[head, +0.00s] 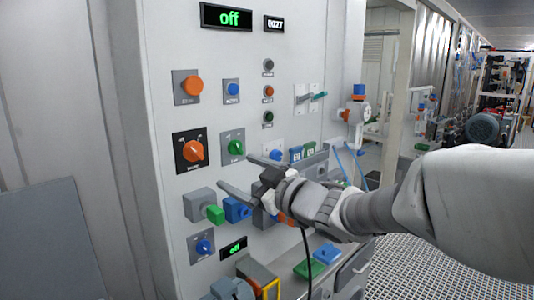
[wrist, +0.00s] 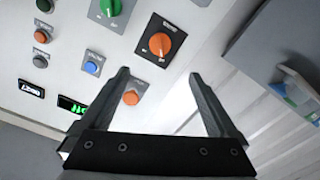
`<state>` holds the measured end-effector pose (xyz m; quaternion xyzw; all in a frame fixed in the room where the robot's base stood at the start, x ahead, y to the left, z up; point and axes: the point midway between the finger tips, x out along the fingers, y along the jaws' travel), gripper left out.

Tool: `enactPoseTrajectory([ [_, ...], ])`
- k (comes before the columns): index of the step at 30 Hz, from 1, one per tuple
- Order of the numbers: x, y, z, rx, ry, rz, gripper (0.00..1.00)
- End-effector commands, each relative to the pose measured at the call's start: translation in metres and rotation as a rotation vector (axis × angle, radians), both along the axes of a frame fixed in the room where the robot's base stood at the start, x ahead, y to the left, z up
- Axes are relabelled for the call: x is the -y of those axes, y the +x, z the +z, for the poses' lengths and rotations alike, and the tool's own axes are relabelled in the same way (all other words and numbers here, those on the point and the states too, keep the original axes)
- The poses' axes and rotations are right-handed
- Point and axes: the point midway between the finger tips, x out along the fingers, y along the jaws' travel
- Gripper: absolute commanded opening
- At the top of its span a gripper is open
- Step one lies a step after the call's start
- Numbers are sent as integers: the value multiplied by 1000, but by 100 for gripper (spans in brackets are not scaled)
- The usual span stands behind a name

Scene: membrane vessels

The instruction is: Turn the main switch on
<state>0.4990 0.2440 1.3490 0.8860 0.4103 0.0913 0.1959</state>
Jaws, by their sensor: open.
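An orange rotary knob on a square black plate (head: 193,151), apparently the main switch, is on the grey panel; its label is too small to read surely. The wrist view shows it (wrist: 159,44) just beyond and between my fingertips, with its pointer slanted. My gripper (head: 236,172) is open and empty, in front of the panel and to the right of the knob in the head view. In the wrist view its two fingers (wrist: 159,74) point toward the knob without touching it.
A green knob (head: 232,147) sits right beside the black plate. An orange knob (head: 191,86) is above it, and a green-ended block (head: 213,214) juts out below. A grey board (head: 45,245) stands left.

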Motion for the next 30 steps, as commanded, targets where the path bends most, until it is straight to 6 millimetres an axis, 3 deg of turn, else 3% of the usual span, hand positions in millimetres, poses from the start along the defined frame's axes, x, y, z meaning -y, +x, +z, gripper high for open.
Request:
enactPoseTrajectory([
  [21, -101, 86, 1, -1, 0, -1, 95],
  [30, -126, 108, 1, 0, 0, -4, 95],
])
